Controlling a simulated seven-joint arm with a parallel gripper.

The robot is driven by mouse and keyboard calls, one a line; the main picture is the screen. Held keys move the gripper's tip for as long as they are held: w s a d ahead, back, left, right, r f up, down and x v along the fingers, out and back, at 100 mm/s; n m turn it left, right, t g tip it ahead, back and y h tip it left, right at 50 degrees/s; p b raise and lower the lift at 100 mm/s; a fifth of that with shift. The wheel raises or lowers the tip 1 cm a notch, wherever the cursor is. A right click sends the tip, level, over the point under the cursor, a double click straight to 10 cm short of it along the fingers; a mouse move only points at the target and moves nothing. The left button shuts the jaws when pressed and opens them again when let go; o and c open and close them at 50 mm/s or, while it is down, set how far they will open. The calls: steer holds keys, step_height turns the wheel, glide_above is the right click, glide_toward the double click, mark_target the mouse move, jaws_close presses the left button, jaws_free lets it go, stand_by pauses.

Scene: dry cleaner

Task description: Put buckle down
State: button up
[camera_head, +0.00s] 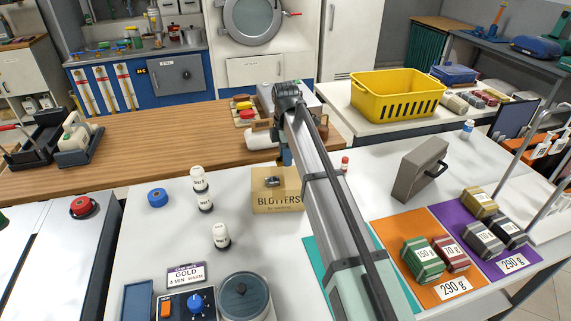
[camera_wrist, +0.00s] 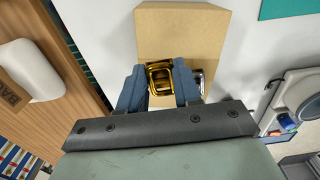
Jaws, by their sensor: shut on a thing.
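The gold buckle (camera_wrist: 160,78) is between the two blue fingers of my gripper (camera_wrist: 160,88) in the wrist view. The fingers are shut on it. It is over one end of the tan cardboard box labelled BLOTTERS (camera_wrist: 182,35). I cannot tell whether the buckle touches the box. A small silvery piece (camera_wrist: 198,84) shows just beyond the right finger. In the head view my gripper (camera_head: 286,158) is behind the BLOTTERS box (camera_head: 276,203), partly hidden by my arm. A small dark metallic thing (camera_head: 272,181) shows at the box's top.
Orange (camera_head: 398,233) and purple mats with weights lie to the right. A yellow basket (camera_head: 400,92) stands behind.

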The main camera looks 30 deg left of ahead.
steer(key=shift+f, duration=1.7)
steer(key=shift+f, duration=0.1)
steer(key=o, duration=1)
steer(key=shift+o, duration=0.2)
step_height(320, 180, up, 12)
